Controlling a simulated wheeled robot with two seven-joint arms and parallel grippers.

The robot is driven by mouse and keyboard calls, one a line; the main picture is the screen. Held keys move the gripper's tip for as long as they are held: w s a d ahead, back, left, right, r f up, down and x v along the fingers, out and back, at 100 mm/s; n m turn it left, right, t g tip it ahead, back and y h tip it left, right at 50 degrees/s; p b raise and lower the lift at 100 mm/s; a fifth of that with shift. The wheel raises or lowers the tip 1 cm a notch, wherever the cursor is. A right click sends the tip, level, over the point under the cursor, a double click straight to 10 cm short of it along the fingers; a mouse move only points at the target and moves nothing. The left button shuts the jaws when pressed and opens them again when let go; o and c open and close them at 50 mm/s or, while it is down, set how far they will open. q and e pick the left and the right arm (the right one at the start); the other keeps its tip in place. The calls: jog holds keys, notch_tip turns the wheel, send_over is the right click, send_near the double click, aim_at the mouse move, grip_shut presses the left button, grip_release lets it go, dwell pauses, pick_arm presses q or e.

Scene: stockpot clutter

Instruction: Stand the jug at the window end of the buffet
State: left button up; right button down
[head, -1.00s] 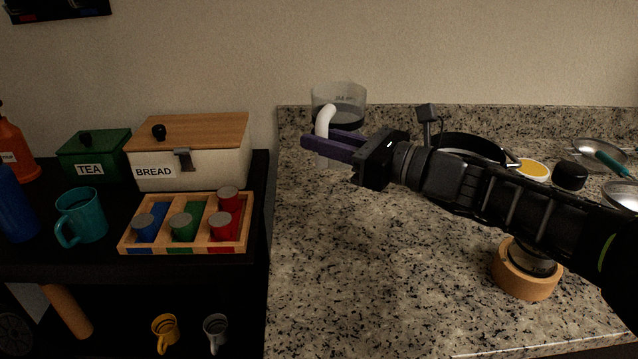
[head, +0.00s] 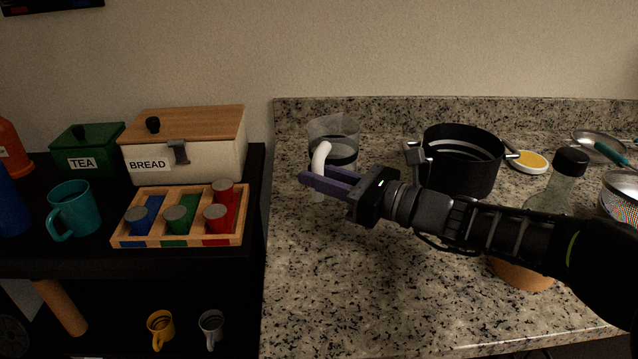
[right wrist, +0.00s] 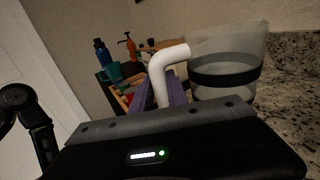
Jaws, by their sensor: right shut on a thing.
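The jug (head: 333,130) is a clear, greyish vessel with a dark band and a white bent handle. It is upright or nearly so over the back left of the speckled granite top (head: 330,280); I cannot tell whether its base touches. My right gripper (head: 322,180) has its purple fingers shut on the handle, in front of the jug body. In the right wrist view the jug (right wrist: 230,50) is right of the fingers (right wrist: 163,95), with the handle between them. The jug's base is hidden there. My left gripper is not in view, and no window shows.
A black pot (head: 462,160) stands right of the jug, behind my right arm. A glass shaker (head: 555,190), a yellow-topped dish (head: 528,161) and strainers (head: 620,200) lie farther right. A dark shelf (head: 255,215) with a bread box (head: 185,155) is left.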

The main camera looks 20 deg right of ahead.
jog(key=shift+f, duration=0.6)
jog(key=c, duration=1.3)
grip_release()
jog(key=v, duration=0.7)
jog(key=shift+s+d, duration=0.15)
jog(key=shift+s, duration=0.05)
